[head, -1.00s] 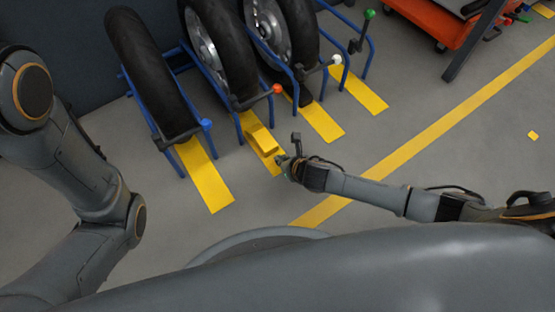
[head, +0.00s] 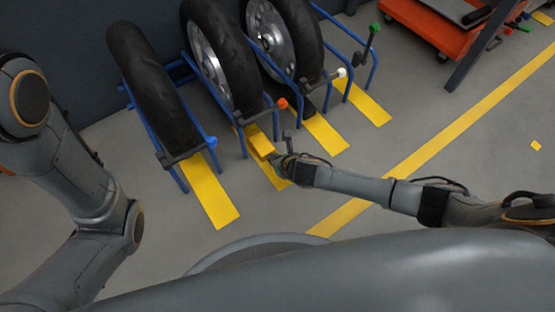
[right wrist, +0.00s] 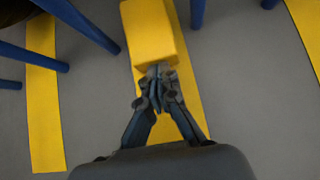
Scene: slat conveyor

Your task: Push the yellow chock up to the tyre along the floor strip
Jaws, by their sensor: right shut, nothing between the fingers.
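The yellow chock (head: 259,141) lies on the second yellow floor strip from the left (head: 280,181), in front of the tyre (head: 236,72) in the blue rack bay with the orange knob. In the right wrist view the chock (right wrist: 150,32) is at the top centre, on its strip (right wrist: 190,105). My right gripper (head: 276,158) is shut and empty, low at the chock's near end. In the right wrist view its fingertips (right wrist: 158,76) appear against that end. The rack partly hides where chock and tyre meet, so I cannot tell whether they touch. My left gripper is out of view.
A tyre (head: 150,90) stands in the bay to the left, another (head: 290,45) to the right. Blue rack bars (right wrist: 78,20) flank the strip. An orange cart (head: 430,30) stands back right. The grey floor in front is clear.

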